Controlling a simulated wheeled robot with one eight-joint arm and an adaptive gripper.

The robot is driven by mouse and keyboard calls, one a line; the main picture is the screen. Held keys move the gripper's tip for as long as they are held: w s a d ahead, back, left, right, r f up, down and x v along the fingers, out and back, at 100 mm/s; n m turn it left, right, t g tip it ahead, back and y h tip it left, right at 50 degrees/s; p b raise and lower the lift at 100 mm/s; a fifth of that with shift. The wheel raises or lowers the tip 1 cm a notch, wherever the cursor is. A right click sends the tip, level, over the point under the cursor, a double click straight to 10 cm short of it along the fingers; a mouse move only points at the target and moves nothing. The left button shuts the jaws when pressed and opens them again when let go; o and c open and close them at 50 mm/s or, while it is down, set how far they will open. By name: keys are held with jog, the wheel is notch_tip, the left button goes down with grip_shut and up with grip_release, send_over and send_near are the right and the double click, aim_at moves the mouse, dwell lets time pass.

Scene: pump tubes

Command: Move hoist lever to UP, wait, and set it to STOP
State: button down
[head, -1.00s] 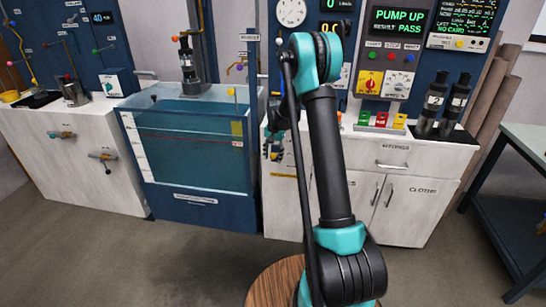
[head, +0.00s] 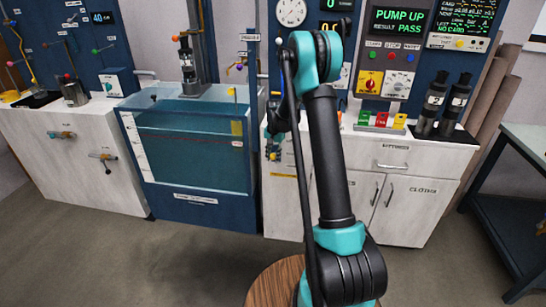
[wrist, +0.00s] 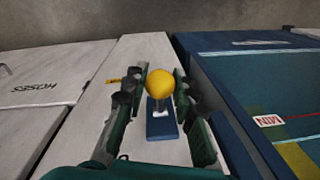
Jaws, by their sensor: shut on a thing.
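A yellow ball knob (wrist: 160,83) tops a short lever on a blue mounting plate (wrist: 162,130), fixed to the white cabinet side beside the tank. I take this knob to be the hoist lever. My gripper (wrist: 159,90) has one finger on each side of the knob and is shut on it. In the head view my gripper (head: 272,146) is low beside the tank's right edge, partly hidden behind my own arm. The lever's markings, such as UP or STOP, cannot be read in either view.
The water tank (head: 195,187) stands left of my gripper. A black pump (head: 186,58) hangs above its back edge. White cabinets (head: 400,215) stand to the right, with two black cylinders (head: 433,105) on top. The display (head: 397,21) reads PUMP UP, RESULT PASS. The floor in front is clear.

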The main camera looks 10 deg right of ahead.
jog(key=shift+s+a+f+t+h, duration=0.15)
jog(key=shift+s+f+t+h, duration=0.2)
jog(key=shift+f+t, duration=0.5)
jog(key=shift+s+f+t+h, duration=0.15)
jog(key=shift+f+t, duration=0.45)
jog(key=shift+f, duration=0.15)
jog(key=shift+s+f+t+h, duration=0.1)
jog(key=shift+s+f+t, duration=0.05)
jog(key=shift+f+t, duration=0.5)
jog(key=shift+f, duration=0.15)
jog(key=c, duration=1.2)
grip_release()
jog(key=v, duration=1.2)
